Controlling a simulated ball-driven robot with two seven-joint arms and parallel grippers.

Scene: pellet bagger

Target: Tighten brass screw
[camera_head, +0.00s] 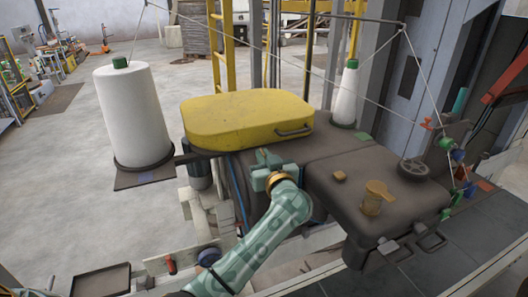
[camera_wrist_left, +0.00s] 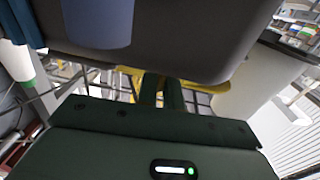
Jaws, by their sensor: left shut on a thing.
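A brass-coloured screw with a flat wing-like head (camera_head: 376,197) stands upright on the dark sewing-machine housing (camera_head: 340,205), right of centre in the head view. A smaller brass-coloured knob (camera_head: 340,176) sits to its left. My left gripper (camera_head: 264,158) is left of both, apart from them, at the housing's left part just below the yellow cover (camera_head: 248,117). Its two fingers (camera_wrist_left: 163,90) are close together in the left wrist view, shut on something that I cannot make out. The brass screw is not seen in the wrist view. My right gripper is not in view.
A white thread cone (camera_head: 132,115) stands at left and a smaller one (camera_head: 346,95) behind the housing. Threads run overhead to guides at right. A black handwheel (camera_head: 413,169) is on the housing's right top. A dark tray (camera_head: 101,280) lies lower left.

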